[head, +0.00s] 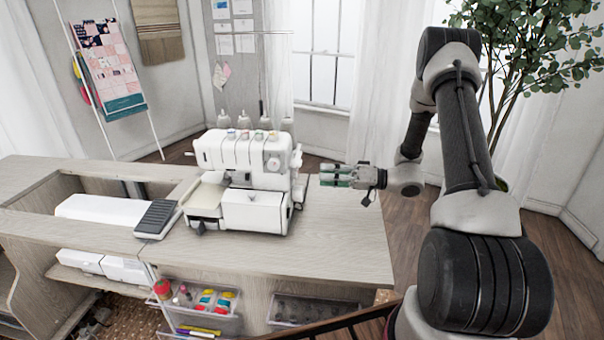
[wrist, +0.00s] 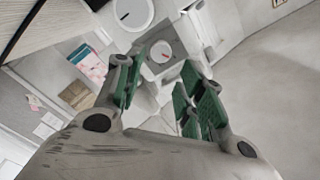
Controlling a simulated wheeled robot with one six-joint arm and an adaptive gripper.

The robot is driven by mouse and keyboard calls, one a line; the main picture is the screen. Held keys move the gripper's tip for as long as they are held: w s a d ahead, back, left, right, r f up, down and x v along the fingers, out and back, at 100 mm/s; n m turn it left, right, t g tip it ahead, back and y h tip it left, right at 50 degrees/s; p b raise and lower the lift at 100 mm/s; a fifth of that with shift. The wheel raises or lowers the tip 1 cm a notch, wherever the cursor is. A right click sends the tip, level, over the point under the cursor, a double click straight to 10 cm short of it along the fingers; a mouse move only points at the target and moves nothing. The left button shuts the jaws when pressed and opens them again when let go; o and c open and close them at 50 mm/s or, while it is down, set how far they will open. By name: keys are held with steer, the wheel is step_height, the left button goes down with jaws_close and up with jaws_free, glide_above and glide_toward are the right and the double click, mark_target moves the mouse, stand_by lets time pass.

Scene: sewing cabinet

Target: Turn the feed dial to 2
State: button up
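The white sewing machine (head: 245,160) stands on the wooden cabinet top. On its right side are round knobs (head: 296,159), seen edge-on in the head view. The wrist view shows two round white dials: one with a red mark (wrist: 160,53) between my fingertips in the picture, and a larger one with a dark mark (wrist: 134,13) above it. I cannot read any numbers or tell which is the feed dial. My gripper (head: 324,178) points left toward the machine's right side, with a visible gap. Its green-padded fingers are apart and empty in the wrist view (wrist: 158,76).
A dark foot pedal (head: 157,218) lies left of the machine. A second white machine (head: 100,210) sits in the cabinet's recess. The cabinet top (head: 340,235) is clear at the right. Thread spools stand behind the machine; a plant (head: 530,40) is at the right.

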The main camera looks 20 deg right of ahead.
mark_target(295, 174)
steer(key=x, duration=0.7)
steer(key=shift+w+a, duration=0.1)
steer(key=shift+a, duration=0.3)
steer(key=c, duration=0.8)
